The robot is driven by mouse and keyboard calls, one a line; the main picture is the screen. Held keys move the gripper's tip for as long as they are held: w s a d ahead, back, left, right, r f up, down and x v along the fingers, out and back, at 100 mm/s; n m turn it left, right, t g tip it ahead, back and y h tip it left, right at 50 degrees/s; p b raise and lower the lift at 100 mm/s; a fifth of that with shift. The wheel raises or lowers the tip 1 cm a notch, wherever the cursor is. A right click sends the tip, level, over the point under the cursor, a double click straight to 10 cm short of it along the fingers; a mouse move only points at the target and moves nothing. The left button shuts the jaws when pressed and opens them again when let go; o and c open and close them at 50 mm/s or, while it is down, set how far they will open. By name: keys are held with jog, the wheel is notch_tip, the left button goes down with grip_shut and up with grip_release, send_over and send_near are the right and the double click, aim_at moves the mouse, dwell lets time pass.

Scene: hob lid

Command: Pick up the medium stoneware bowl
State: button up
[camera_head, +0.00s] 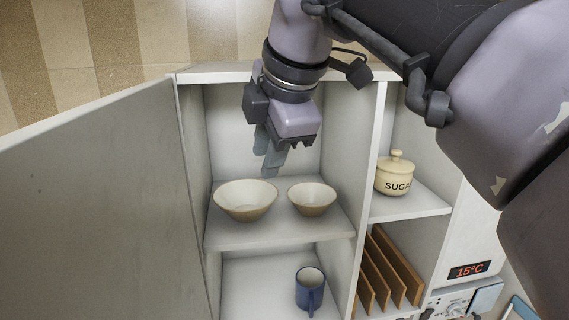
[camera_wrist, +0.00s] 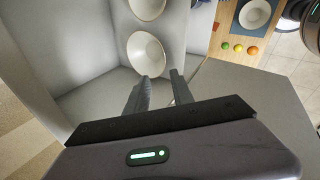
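Two cream stoneware bowls with tan outsides stand upright on the cupboard's upper shelf. The larger bowl (camera_head: 245,199) is on the left and the smaller bowl (camera_head: 312,199) on the right, a small gap between them. I cannot tell for sure which counts as medium. My gripper (camera_head: 268,158) hangs inside the cupboard above and behind the bowls, nearer the larger one, touching neither. In the wrist view my gripper (camera_wrist: 160,76) has its fingers apart with nothing between. One bowl (camera_wrist: 147,54), apparently the larger, lies just beyond the tips; the other (camera_wrist: 147,7) is cut by the top edge.
An open cupboard door (camera_head: 95,205) stands at left. A divider (camera_head: 369,170) separates the bowls from a sugar pot (camera_head: 396,177). A blue mug (camera_head: 310,289) stands below, beside upright brown boards (camera_head: 390,270). The wrist view shows another bowl (camera_wrist: 255,14) outside, near small fruit (camera_wrist: 238,48).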

aim_at(258, 209)
jog(key=x, duration=0.5)
jog(key=b+x, duration=0.1)
jog(key=x, duration=0.5)
jog(key=d+x, duration=0.1)
jog(key=x, duration=0.5)
jog(key=shift+s+f, duration=0.35)
jog(key=shift+s, duration=0.05)
jog(key=shift+w+a+f, duration=0.15)
jog(key=shift+w, duration=0.1)
jog(key=shift+s, duration=0.2)
grip_shut()
